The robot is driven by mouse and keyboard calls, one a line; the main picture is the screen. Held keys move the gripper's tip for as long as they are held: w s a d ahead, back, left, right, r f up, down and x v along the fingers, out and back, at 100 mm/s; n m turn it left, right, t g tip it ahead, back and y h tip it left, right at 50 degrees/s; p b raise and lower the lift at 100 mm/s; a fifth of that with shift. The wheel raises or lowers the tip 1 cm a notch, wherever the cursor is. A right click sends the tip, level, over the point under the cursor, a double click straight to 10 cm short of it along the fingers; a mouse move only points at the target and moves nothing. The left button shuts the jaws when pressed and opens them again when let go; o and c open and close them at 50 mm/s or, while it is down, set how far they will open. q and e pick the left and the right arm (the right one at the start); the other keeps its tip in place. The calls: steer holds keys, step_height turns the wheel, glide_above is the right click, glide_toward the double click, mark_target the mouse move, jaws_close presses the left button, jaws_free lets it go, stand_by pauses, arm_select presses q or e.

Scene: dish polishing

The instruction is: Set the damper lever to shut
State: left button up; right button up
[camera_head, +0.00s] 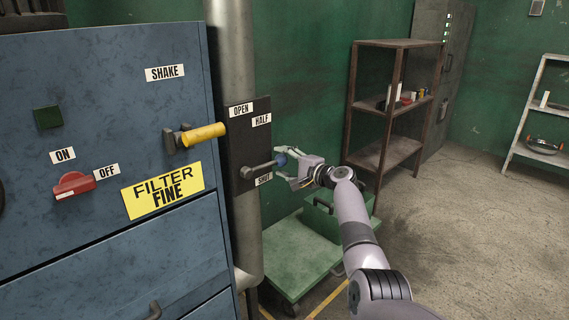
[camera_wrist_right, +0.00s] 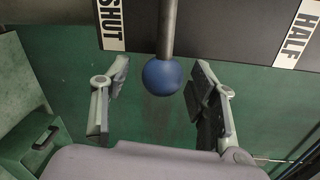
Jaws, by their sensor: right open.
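The damper lever (camera_head: 260,167) is a grey rod with a blue ball knob (camera_head: 282,159), mounted on a dark plate (camera_head: 240,146) labelled OPEN, HALF and SHUT. The lever points right and slightly up, between the HALF label (camera_head: 261,120) and the SHUT label (camera_head: 263,179), nearer SHUT. My right gripper (camera_head: 285,166) is open at the knob. In the right wrist view, the blue knob (camera_wrist_right: 162,77) sits between the two spread fingers, with a gap on each side. The rod (camera_wrist_right: 167,30) lies nearer the SHUT label (camera_wrist_right: 111,24) there. My left gripper is not in view.
A blue cabinet (camera_head: 100,125) with a yellow-handled lever (camera_head: 203,135) and a red switch (camera_head: 74,184) stands left. A vertical pipe (camera_head: 232,60) runs behind the plate. A green cart (camera_head: 290,255) is below my right arm. A brown shelf (camera_head: 385,154) stands behind; floor at right is clear.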

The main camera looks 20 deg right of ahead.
steer(key=v, duration=1.2)
stand_by(0.3)
steer(key=s+a+f+n+g+h, duration=0.1)
steer(key=s+f+g, duration=0.15)
steer(key=f, duration=0.95)
steer(key=s+a+f+n+g+h, duration=0.1)
steer(key=s+a+f+g, duration=0.15)
steer(key=f, duration=0.85)
steer(key=s+f+n+g+h, duration=0.1)
steer(key=s+f+h, duration=0.15)
steer(key=f, duration=0.95)
steer(key=s+a+f+n+g, duration=0.2)
steer(key=s+f+n, duration=0.1)
steer(key=s+f, duration=0.65)
steer(key=s+a+f+n+g, duration=0.2)
steer(key=s+f, duration=0.6)
steer(key=f, duration=0.2)
steer(key=s+a+f+n+g, duration=0.1)
steer(key=s+f, duration=0.4)
steer(key=s, duration=0.7)
steer(key=s+a+f+n+g+h, duration=0.1)
steer(key=s+a+f+n, duration=0.3)
steer(key=s, duration=0.9)
steer(key=s+a+f+n+g, duration=0.2)
steer(key=s+f+n, duration=0.3)
steer(key=s, duration=0.8)
steer(key=shift+a+f+n+g, duration=0.2)
steer(key=shift+f+n+g, duration=0.1)
steer(key=shift+f+g, duration=0.1)
